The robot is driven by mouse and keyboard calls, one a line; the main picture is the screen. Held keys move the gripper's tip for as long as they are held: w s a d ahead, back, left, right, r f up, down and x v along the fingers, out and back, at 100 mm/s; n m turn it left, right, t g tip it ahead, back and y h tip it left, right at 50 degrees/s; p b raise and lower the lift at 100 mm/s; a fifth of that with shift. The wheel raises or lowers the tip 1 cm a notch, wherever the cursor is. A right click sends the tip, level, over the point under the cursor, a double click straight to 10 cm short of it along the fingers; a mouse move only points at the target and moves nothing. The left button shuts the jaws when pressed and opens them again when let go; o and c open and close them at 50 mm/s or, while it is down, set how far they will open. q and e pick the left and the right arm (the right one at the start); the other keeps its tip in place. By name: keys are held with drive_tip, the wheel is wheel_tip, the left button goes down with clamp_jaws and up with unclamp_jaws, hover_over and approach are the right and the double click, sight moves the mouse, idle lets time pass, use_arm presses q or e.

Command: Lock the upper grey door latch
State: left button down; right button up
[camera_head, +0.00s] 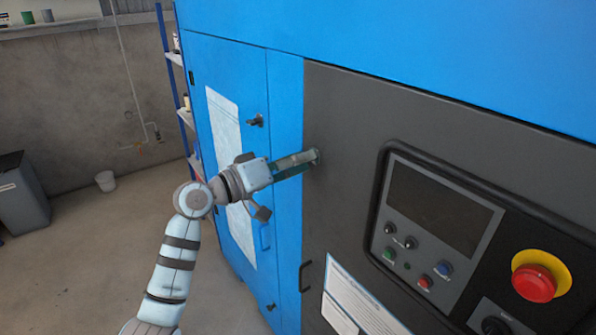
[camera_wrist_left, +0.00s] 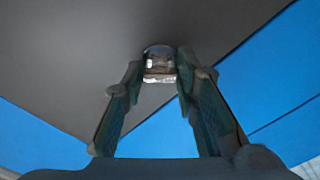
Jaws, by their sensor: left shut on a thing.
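The upper grey door latch (camera_wrist_left: 159,62) is a small metallic piece on the dark grey door (camera_head: 345,120). My left gripper (camera_head: 312,158) reaches it from the left at the door's left edge. In the left wrist view the two fingers (camera_wrist_left: 158,80) sit on either side of the latch, shut on it. In the head view the fingers mostly hide the latch, so its turn angle cannot be told. My right gripper is in neither view.
A control panel (camera_head: 440,212) with a screen, buttons and a red emergency stop (camera_head: 534,283) is at the right. A black door handle (camera_head: 305,276) is below the latch. A blue door (camera_head: 230,90) with its own black latch (camera_head: 256,121) is at the left.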

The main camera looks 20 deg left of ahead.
use_arm(q)
drive_tip(key=m+b, duration=0.5)
drive_tip(key=m, duration=0.3)
drive_tip(key=shift+f+m, duration=0.1)
drive_tip(key=shift+m, duration=0.3)
idle(0.3)
drive_tip(key=c, duration=1.2)
unclamp_jaws()
drive_tip(key=shift+c, duration=0.2)
drive_tip(key=v, duration=1.1)
drive_tip(key=shift+s+a, duration=0.2)
drive_tip(key=shift+s, duration=0.15)
